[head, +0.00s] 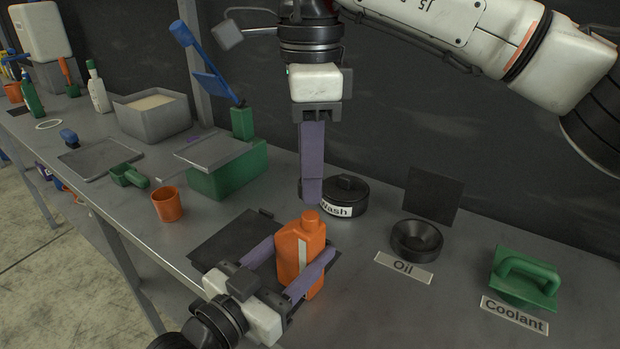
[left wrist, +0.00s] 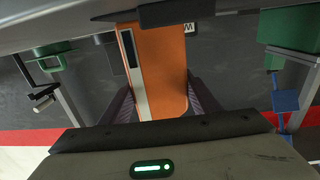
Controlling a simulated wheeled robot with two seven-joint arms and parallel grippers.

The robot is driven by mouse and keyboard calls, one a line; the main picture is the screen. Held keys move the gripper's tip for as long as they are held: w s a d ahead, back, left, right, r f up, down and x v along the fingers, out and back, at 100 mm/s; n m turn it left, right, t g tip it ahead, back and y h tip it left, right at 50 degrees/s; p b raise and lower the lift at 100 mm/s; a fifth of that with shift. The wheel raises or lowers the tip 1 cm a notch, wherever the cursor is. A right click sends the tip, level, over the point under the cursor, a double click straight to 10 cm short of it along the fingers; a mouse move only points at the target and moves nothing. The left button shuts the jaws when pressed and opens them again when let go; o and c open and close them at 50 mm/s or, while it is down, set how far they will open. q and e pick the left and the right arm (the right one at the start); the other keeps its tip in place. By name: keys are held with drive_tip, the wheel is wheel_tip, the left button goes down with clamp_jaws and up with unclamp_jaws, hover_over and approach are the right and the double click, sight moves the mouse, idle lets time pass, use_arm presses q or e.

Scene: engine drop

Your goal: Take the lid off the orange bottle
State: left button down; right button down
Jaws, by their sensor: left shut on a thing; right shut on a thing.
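The orange bottle (head: 290,254) stands upright at the front of the workbench, with a pale stripe on its side. Its narrow orange top (head: 311,217) shows just below my right fingertips. My left gripper (head: 292,268) is shut on the bottle's body, one purple finger on each side. The left wrist view shows the bottle (left wrist: 160,70) between the fingers. My right gripper (head: 312,195) points straight down above the bottle's top, apart from it in the picture. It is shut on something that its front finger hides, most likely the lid.
Behind my right fingers is a black round container (head: 347,194) labelled Wash. To the right are a black Oil funnel (head: 416,238) and a green Coolant piece (head: 526,274). An orange cup (head: 168,204) and a green box (head: 228,172) stand left. A dark mat (head: 228,240) lies near the bottle.

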drive_tip(key=shift+r, duration=1.4)
use_arm(q)
drive_tip(key=c, duration=0.6)
unclamp_jaws()
drive_tip(key=shift+o, duration=0.2)
